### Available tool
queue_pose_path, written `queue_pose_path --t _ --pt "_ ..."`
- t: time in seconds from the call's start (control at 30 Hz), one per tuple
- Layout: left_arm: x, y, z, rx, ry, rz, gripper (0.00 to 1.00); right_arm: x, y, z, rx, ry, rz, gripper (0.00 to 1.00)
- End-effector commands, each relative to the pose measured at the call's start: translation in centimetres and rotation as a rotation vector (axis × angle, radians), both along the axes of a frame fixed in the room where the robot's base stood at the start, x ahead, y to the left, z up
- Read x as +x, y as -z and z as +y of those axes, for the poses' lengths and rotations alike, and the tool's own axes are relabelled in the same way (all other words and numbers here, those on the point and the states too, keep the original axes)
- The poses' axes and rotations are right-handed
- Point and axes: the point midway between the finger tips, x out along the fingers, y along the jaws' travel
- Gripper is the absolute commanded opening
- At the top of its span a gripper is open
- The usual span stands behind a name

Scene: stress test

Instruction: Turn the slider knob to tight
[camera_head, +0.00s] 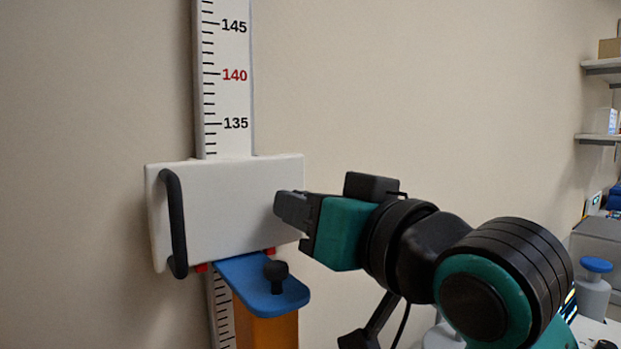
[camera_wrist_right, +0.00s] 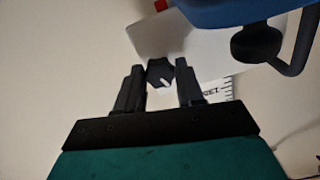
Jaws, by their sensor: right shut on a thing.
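The white slider block (camera_head: 225,205) sits on the vertical measuring scale (camera_head: 226,90), with a dark curved handle (camera_head: 174,225) on its left side. My right gripper (camera_head: 287,210) reaches the block's right side from the right. In the right wrist view my gripper (camera_wrist_right: 162,84) is shut on the slider knob (camera_wrist_right: 159,72), a small dark faceted knob with a white pointer mark, between the two fingers. The knob is hidden behind the fingers in the head view. Some lettering (camera_wrist_right: 210,92) shows beside it, partly covered by a finger. My left gripper is not in view.
A blue plate (camera_head: 250,275) with a black round-headed knob (camera_head: 276,271) on it stands just below the block, on an orange-brown post (camera_head: 268,330). Shelves (camera_head: 603,66) hang at the far right. The wall right of the scale is bare.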

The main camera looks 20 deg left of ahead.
Motion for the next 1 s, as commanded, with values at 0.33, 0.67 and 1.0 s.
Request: queue_pose_path --t 0.33,0.67,1.0 --pt "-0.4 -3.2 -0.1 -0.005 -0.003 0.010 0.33 0.0 -0.1 0.1 0.144 -0.002 0.194 0.07" --pt "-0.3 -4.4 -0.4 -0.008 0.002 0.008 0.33 0.0 0.1 0.1 0.201 -0.002 0.265 0.07" --pt "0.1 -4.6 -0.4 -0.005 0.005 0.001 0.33 0.0 0.2 0.1 0.209 -0.002 0.274 0.07"
